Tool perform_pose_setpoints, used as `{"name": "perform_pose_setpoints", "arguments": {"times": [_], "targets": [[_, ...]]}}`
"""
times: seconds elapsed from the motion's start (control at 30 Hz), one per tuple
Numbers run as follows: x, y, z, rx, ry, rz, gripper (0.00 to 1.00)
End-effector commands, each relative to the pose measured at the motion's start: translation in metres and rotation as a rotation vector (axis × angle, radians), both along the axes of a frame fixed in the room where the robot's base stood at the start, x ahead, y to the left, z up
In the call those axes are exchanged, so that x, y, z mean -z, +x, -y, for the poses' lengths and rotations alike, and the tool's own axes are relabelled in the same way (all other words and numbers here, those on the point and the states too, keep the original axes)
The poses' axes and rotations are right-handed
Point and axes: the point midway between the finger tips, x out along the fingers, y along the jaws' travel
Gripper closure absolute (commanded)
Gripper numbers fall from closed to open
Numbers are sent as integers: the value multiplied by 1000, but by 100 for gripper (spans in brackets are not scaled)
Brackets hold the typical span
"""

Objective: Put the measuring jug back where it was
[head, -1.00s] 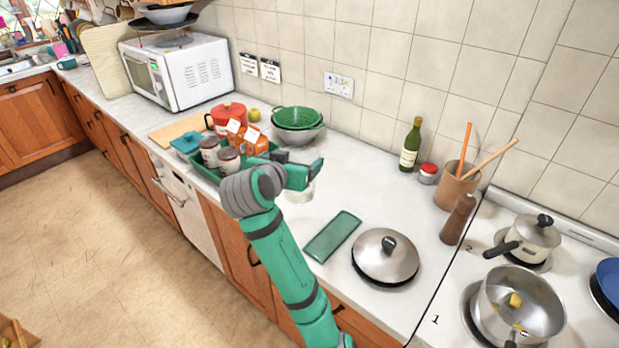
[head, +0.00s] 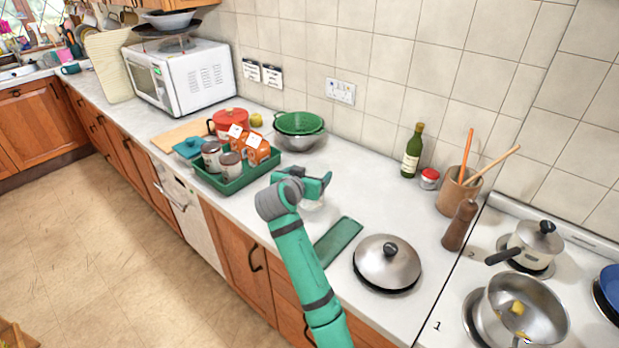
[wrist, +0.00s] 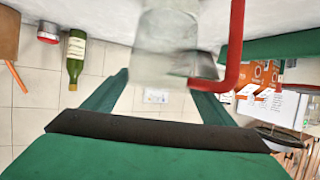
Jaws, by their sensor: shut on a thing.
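The measuring jug (wrist: 165,45) is clear, with a red handle on its right side in the wrist view. It stands between the two fingers of my gripper (wrist: 160,95), which is shut on it. In the head view the gripper (head: 318,184) is above the worktop, right of the green tray. Only a pale part of the jug (head: 312,203) shows below the fingers there; the rest is hidden by the gripper. I cannot tell whether its base touches the worktop.
The green tray (head: 228,187) holds jars and orange packets. A green flat board (head: 338,241) and a lidded pan (head: 387,262) lie right of the gripper. A green colander in a bowl (head: 299,128) stands behind. Worktop between colander and bottle (head: 412,151) is clear.

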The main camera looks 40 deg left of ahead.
Motion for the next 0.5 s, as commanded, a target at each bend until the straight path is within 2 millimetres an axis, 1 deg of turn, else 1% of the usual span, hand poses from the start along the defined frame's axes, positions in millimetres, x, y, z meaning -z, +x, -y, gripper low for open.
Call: {"name": "perform_pose_setpoints", "arguments": {"times": [0.03,0.1,0.47,0.5], "targets": [[7,0,1,1,1,0,77],[12,0,1,0,1,1,77],[14,0,0,-1,2,1,77],[16,0,0,0,1,1,20]]}}
